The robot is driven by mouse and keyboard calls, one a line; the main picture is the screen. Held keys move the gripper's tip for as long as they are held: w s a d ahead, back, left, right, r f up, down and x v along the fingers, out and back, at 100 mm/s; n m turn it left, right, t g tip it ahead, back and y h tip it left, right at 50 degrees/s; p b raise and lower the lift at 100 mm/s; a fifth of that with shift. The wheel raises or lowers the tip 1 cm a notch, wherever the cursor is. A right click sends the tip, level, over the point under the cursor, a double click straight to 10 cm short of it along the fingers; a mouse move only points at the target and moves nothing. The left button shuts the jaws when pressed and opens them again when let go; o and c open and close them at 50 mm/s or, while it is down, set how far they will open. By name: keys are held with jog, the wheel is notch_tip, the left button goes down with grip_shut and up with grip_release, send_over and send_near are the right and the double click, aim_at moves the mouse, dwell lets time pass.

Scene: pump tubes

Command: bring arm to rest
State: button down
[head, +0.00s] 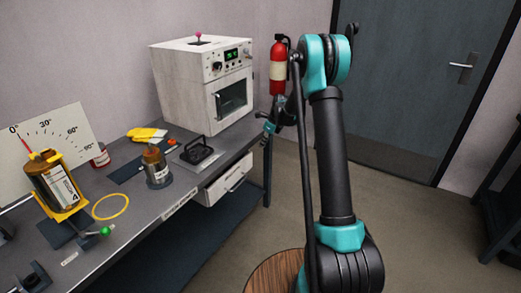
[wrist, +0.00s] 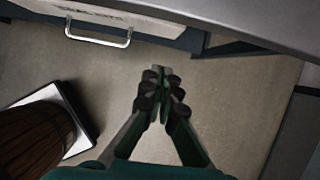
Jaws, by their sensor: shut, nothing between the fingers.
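My gripper (head: 268,126) is at the right end of the workbench (head: 215,152), just off its edge in the head view. My arm rises from the lower right, bends at a teal elbow and comes down to the gripper. In the wrist view my gripper (wrist: 158,74) has its fingertips together, with nothing between them. It points down at bare floor (wrist: 235,105). No held object shows.
A white oven-like device (head: 200,80) stands on the bench near the gripper. A fire extinguisher (head: 279,68) hangs behind. A drawer (head: 225,183) sits under the bench; its handle (wrist: 98,38) shows in the wrist view. Floor before the door (head: 425,90) is clear.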

jog(key=s+d+r+n+h, duration=0.1)
jog(key=s+d+r+n, duration=0.2)
jog(key=s, duration=0.4)
jog(key=s+d+r+n, duration=0.1)
jog(key=s+r+n, duration=0.2)
jog(key=s+n, duration=0.3)
jog(key=s+d+r+n+h, duration=0.1)
jog(key=s+r+n, duration=0.2)
jog(key=s, duration=0.5)
jog(key=s+d+f+n, duration=0.2)
jog(key=s+n, duration=0.4)
jog(key=s, duration=0.6)
jog(key=s+d+f+n+t+h, duration=0.1)
jog(key=s+d+f+n, duration=0.1)
jog(key=s+n, duration=0.5)
jog(key=s+d, duration=0.1)
jog(key=s, duration=0.3)
jog(key=shift+s+t+h, duration=0.3)
jog(key=shift+s, duration=0.1)
